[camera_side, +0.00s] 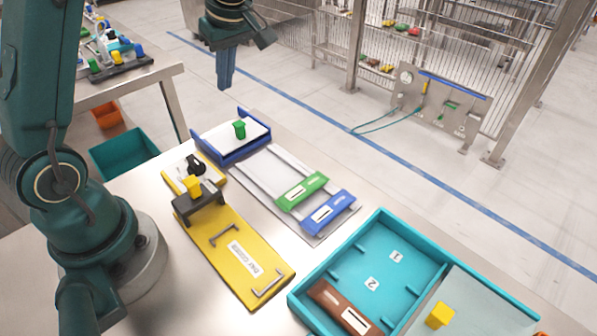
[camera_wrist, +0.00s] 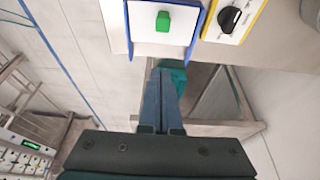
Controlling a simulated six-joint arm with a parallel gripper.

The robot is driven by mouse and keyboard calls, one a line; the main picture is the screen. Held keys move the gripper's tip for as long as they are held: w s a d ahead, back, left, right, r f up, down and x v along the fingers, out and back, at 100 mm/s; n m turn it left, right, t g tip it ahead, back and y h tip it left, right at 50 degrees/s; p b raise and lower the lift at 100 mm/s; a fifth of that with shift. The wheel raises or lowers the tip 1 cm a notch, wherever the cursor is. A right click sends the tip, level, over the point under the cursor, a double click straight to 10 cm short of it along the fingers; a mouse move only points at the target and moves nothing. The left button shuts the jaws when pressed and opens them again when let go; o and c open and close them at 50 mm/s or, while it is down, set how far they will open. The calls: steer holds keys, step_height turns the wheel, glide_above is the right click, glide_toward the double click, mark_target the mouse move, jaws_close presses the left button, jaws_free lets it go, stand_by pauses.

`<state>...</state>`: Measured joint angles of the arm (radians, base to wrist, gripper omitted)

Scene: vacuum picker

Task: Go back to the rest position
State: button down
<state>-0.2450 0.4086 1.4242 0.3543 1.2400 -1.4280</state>
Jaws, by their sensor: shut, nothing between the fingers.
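My gripper (camera_side: 226,78) hangs in the air in the side view, above and behind the far edge of the table. Its blue fingers are together, with nothing between them. In the wrist view my gripper (camera_wrist: 160,100) points at the table's edge, just below the blue-rimmed white tray (camera_wrist: 150,42) with a green knob (camera_wrist: 163,21). The gripper is apart from everything on the table.
The table holds the blue-rimmed tray (camera_side: 206,140), a yellow plate (camera_side: 221,265), a rail plate with a green block (camera_side: 302,190) and a blue block (camera_side: 328,212), and a teal tray (camera_side: 411,241) with a brown block (camera_side: 340,308). A fence stands behind.

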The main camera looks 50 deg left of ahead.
steer(key=s+d+r+m+t+h, duration=0.1)
steer(key=s+d+r+m+t, duration=0.35)
steer(key=s+d+r, duration=0.3)
steer(key=s+d+f+m+h, duration=0.1)
steer(key=s+d+f+m, duration=0.1)
steer(key=m, duration=0.4)
steer(key=s+d+f+m+t+h, duration=0.1)
steer(key=s+d+f+m+h, duration=0.1)
steer(key=m, duration=0.5)
steer(key=shift+s+d+f, duration=0.5)
steer(key=shift+s+d, duration=0.9)
steer(key=shift+d, duration=0.35)
steer(key=shift+m, duration=0.25)
